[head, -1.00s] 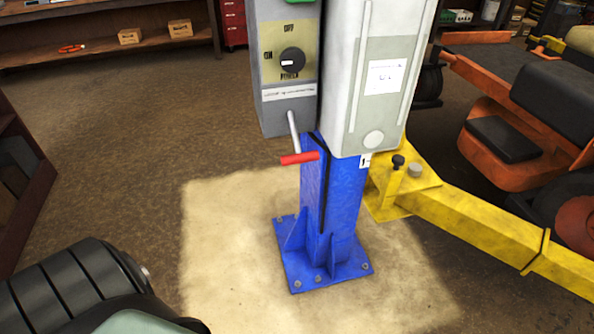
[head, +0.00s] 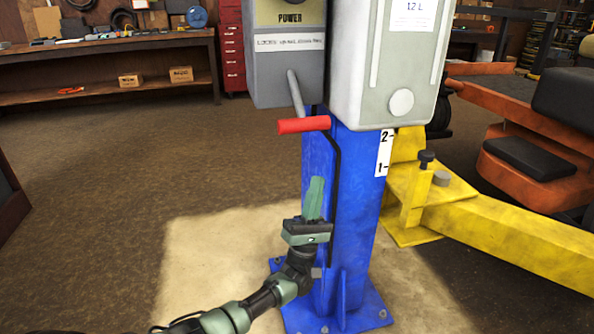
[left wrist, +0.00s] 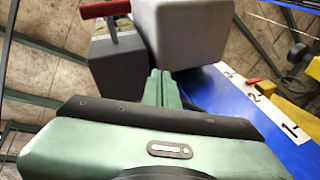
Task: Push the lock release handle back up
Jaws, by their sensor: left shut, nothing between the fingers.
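The lock release handle is a grey lever with a red grip (head: 304,125), below the grey control box (head: 285,75) on the blue lift post (head: 352,190). It angles down from the box, with the grip lying across its end. My left gripper (head: 315,183) is shut and empty, pointing up in front of the post. Its fingertips are below the red grip and apart from it. In the left wrist view, the red grip (left wrist: 104,9) shows at the top, beyond the closed fingers (left wrist: 161,75). My right gripper is not in view.
A white-grey housing (head: 385,70) is on the post, right of the control box. A yellow lift arm (head: 500,235) runs to the right, near an orange mower (head: 535,165). Floor left of the post is clear. A workbench (head: 110,70) stands behind.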

